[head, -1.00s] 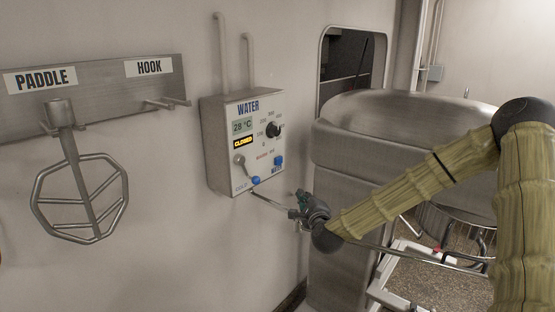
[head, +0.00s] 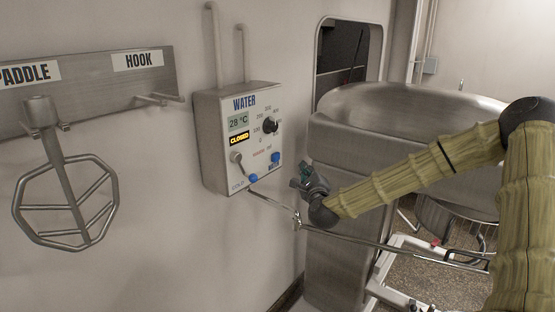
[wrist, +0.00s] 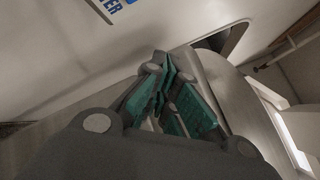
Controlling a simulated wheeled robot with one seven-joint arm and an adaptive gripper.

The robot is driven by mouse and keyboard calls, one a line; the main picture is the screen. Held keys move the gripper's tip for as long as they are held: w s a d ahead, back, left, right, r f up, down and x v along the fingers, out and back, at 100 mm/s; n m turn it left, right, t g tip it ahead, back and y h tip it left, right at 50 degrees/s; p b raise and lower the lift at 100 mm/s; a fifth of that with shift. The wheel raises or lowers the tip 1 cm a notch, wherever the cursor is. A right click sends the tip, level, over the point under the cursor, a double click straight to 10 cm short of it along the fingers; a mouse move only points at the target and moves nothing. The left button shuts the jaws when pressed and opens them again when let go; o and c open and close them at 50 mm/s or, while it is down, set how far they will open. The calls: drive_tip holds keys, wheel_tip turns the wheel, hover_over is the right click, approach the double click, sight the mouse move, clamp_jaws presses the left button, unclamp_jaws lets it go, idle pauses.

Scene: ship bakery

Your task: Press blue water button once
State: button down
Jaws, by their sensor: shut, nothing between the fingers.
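The grey water box (head: 210,150) is on the wall, with a "WATER" title, a 28 °C display (head: 238,122) and a yellow "CLOSED" sign (head: 239,139). My gripper (head: 299,181) is shut and empty, to the right of the button and a little lower, apparently apart from the box. In the wrist view its teal fingers (wrist: 165,72) come together at the tips.
A blue-ended lever (head: 253,177) by "COLD" and a black dial (head: 270,125) are on the same box. A thin metal pipe (head: 350,239) runs below my gripper. A large steel machine (head: 345,155) stands close behind it. A paddle (head: 65,205) hangs at left.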

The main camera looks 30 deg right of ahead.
sight(276, 157)
drive_tip(key=w+a+b, duration=0.2)
drive_tip(key=w+a, duration=0.1)
drive_tip(key=w, duration=0.4)
drive_tip(key=shift+w, duration=0.15)
drive_tip(key=shift+w+a+f+b, duration=0.15)
drive_tip(key=shift+w+b, duration=0.1)
drive_tip(key=shift+b, duration=0.25)
idle(1.2)
drive_tip(key=shift+w+a+b, duration=0.25)
drive_tip(key=shift+w+b, duration=0.25)
drive_tip(key=shift+w, duration=0.05)
idle(1.3)
drive_tip(key=shift+s+d, duration=0.35)
drive_tip(key=shift+s, duration=0.5)
